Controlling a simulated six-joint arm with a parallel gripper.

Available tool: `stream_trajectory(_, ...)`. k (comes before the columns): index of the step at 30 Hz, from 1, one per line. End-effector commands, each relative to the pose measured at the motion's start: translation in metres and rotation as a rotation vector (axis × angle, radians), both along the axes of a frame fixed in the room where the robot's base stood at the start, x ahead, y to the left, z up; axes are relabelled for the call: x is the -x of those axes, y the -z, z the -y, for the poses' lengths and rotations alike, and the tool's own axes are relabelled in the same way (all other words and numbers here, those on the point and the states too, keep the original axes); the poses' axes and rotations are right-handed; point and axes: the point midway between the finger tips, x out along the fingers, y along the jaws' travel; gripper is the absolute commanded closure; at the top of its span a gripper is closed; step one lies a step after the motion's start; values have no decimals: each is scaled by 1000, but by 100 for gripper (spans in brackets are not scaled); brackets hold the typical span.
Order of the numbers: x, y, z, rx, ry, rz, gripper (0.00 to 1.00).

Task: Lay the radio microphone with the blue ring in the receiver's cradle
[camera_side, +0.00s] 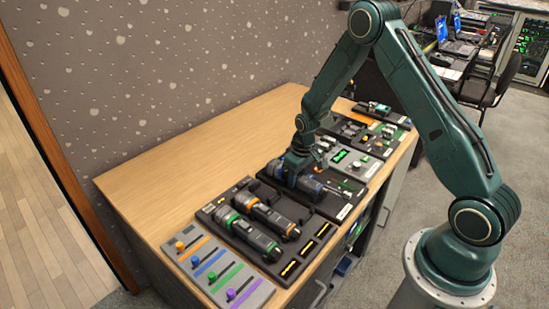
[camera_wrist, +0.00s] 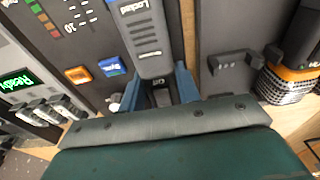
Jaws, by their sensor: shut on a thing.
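My gripper (camera_side: 297,180) is shut on a dark grey microphone (camera_wrist: 148,45), with one blue finger on each side of its body in the wrist view (camera_wrist: 158,88). A "Locked" label shows on the microphone's upper face. Its ring is hidden in the wrist view; a bluish part (camera_side: 311,187) shows beside my gripper in the side view. The microphone is over the dark receiver panel (camera_side: 340,199). I cannot tell whether it touches the cradle, which is mostly covered by it and my gripper.
A dark rack (camera_side: 210,208) beside the receiver holds microphones with a green ring (camera_side: 230,217) and an orange ring (camera_side: 253,202). An empty holder (camera_wrist: 235,62) shows nearby. Coloured faders (camera_side: 215,270) lie at the front left; panels with green displays (camera_side: 340,156) stand beyond. The table's left part is clear.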

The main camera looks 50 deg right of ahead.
Motion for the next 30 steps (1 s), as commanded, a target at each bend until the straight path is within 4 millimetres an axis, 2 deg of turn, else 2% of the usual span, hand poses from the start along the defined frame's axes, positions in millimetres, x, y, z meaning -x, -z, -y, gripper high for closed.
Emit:
stream_trajectory(25,-1,5,0,1,0,3,100)
stream_trajectory(26,-1,5,0,1,0,3,64)
stream_trajectory(29,-1,5,0,1,0,2,44)
stream_trajectory(30,-1,5,0,1,0,2,42)
